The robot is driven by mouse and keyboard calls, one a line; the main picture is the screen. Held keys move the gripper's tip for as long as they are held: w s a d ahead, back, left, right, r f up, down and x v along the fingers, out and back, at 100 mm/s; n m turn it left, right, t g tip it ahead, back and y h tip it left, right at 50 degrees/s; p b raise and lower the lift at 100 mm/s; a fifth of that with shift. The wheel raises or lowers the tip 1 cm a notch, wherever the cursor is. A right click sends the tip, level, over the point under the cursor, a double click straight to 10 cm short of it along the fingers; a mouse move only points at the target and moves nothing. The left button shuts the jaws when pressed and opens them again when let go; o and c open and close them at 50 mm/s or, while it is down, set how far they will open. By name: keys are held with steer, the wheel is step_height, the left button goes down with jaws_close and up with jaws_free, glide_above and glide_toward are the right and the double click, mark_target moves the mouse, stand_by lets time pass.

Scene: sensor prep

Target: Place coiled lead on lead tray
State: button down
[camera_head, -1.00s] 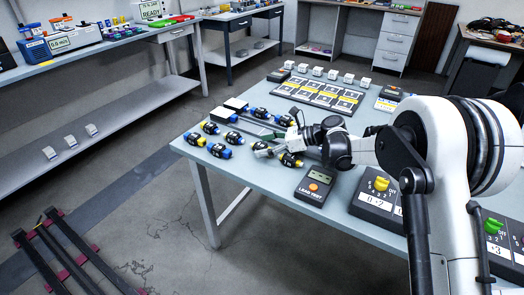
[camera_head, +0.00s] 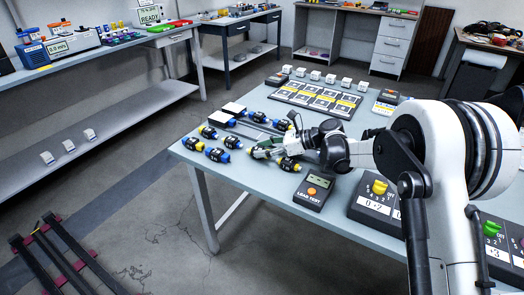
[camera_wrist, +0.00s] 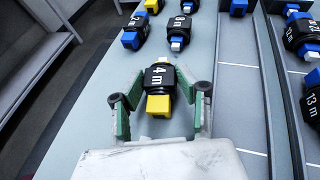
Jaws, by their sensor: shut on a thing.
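My gripper (camera_wrist: 161,84) has its green-padded fingers on both sides of a black coiled lead (camera_wrist: 158,76) marked "4 m", with yellow ends, and is shut on it. In the head view my gripper (camera_head: 262,152) is low over the table among the coiled leads, and the held lead is hard to make out there. Other black coiled leads with blue ends (camera_head: 217,154) or yellow ends (camera_head: 287,164) lie around it. In the wrist view a long grey strip with raised edges (camera_wrist: 240,105), possibly the lead tray, runs to the right of the held lead.
A "LEAD TEST" box (camera_head: 313,191) and a dial box (camera_head: 368,205) stand right of the leads. A panel with yellow labels (camera_head: 317,99) and several white blocks (camera_head: 315,75) are behind. The table's left front strip (camera_head: 240,182) is clear.

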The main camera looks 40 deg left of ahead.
steer(key=r, duration=0.3)
steer(key=r+p, duration=0.1)
steer(key=shift+s+a+r, duration=0.2)
steer(key=shift+a, duration=0.05)
steer(key=s+a+r+p, duration=0.1)
steer(key=s+a+r, duration=0.45)
steer(key=a, duration=0.45)
steer(key=w+d+m+t, duration=0.35)
steer(key=w+d, duration=0.35)
steer(key=d, duration=0.6)
steer(key=w+d+m+t, duration=0.35)
steer(key=w+d, duration=0.35)
steer(key=d, duration=0.5)
steer(key=w+d+m+t, duration=0.3)
steer(key=w+d+t, duration=0.3)
steer(key=d, duration=0.7)
steer(key=s+d+m+t+h, duration=0.1)
steer(key=s+d+m+h, duration=0.1)
steer(key=d, duration=1)
steer(key=s+d+r+m+t+h+p, duration=0.1)
steer(key=s+d+m+t+h, duration=0.1)
steer(key=d, duration=1.1)
steer(key=s+d+m+t+h, duration=0.2)
steer(key=d+m+h, duration=0.2)
steer(key=d, duration=0.8)
steer(key=shift+d+r+m, duration=0.15)
steer(key=shift+r+m, duration=0.1)
steer(key=shift+m, duration=0.55)
steer(key=shift+t, duration=0.3)
